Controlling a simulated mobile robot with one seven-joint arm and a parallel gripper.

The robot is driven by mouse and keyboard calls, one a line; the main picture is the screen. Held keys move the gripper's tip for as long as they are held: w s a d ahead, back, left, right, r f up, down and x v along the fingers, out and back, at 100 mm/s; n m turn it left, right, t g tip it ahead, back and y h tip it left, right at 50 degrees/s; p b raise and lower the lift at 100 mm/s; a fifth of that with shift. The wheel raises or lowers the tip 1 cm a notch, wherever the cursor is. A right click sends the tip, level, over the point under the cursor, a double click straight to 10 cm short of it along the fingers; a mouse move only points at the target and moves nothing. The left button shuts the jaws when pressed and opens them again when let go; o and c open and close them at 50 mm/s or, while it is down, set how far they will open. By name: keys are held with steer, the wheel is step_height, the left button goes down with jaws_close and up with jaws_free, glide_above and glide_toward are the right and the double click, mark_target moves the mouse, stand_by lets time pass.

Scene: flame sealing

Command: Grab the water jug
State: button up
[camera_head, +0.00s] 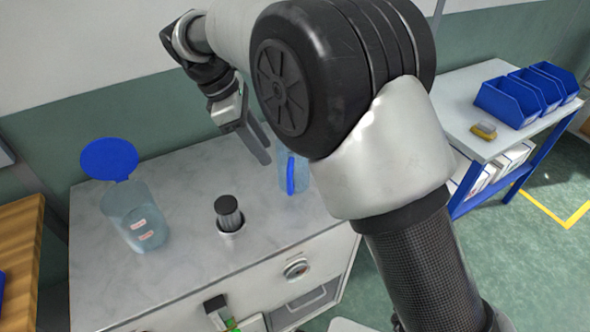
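A clear vessel with an upright blue strip that looks like a handle (291,174) stands toward the back right of the marble-like counter; I take it as the water jug. My arm hides its right part. My gripper (259,150) is just left of it in the picture, above the counter, its dark fingers pointing down and right. Whether the fingers touch the jug, and how wide they are apart, I cannot tell. A second clear bluish container (128,212) with small red-and-white labels stands at the left, its round blue lid (109,158) raised.
A dark ribbed knob-like cylinder (229,213) stands in a round socket on the counter (185,255), between the two clear vessels. A dial (297,269) is on the counter's front. At the right, a side table (462,108) bears blue bins (508,103) and a yellow item (484,130).

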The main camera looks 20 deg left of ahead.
steer(key=shift+b+x, duration=0.75)
steer(key=shift+x, duration=5.75)
steer(key=shift+d+r, duration=0.1)
steer(key=shift+d, duration=0.05)
jaws_close()
steer(key=shift+r, duration=0.1)
